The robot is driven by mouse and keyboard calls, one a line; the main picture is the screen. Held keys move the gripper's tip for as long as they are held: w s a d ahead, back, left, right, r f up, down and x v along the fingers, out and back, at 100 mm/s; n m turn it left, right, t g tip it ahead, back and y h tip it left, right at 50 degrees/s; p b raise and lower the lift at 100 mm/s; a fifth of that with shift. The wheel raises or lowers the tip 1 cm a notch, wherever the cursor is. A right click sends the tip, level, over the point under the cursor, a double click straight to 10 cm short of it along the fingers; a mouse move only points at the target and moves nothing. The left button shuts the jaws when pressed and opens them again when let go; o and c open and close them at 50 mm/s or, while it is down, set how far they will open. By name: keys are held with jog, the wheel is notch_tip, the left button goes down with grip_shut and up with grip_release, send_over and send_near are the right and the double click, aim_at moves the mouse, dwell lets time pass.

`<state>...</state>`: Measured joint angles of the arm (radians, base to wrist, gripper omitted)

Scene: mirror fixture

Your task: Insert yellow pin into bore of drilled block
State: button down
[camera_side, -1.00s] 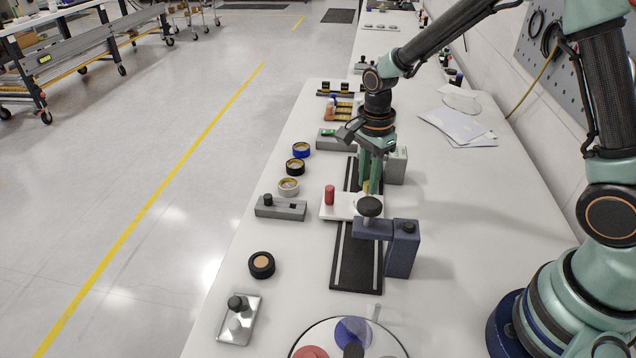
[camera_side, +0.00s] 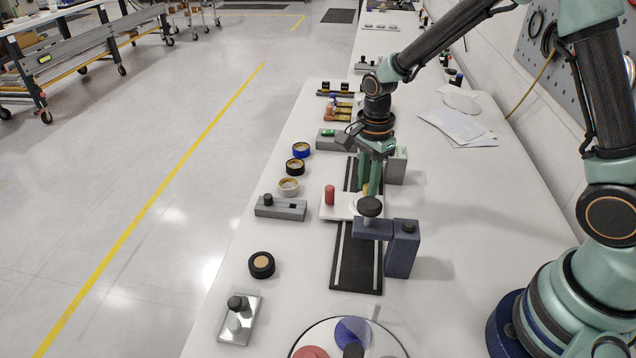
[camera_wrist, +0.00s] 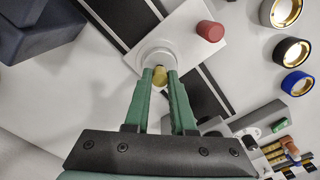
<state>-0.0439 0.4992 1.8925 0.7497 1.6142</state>
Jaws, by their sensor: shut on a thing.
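My gripper (camera_wrist: 160,77) is shut on the yellow pin (camera_wrist: 159,74), which shows as a small rounded yellow piece between the green fingertips. In the side view the pin (camera_side: 366,189) is a small yellow patch under the fingers. The fingertips are at a round white boss (camera_wrist: 158,57) on a white plate (camera_wrist: 189,23). This may be the drilled block. The bore is hidden by the pin and fingers, and I cannot tell whether the pin's lower end is inside it. A red pin (camera_wrist: 210,31) stands upright on the same plate.
Tape rolls (camera_side: 289,187) and a grey block (camera_side: 280,208) lie to the left. The table right of the fixture is clear.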

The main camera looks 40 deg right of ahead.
jog(key=shift+f, duration=0.3)
jog(key=shift+c, duration=1.4)
grip_release()
jog(key=shift+r, duration=0.15)
jog(key=shift+r, duration=3.4)
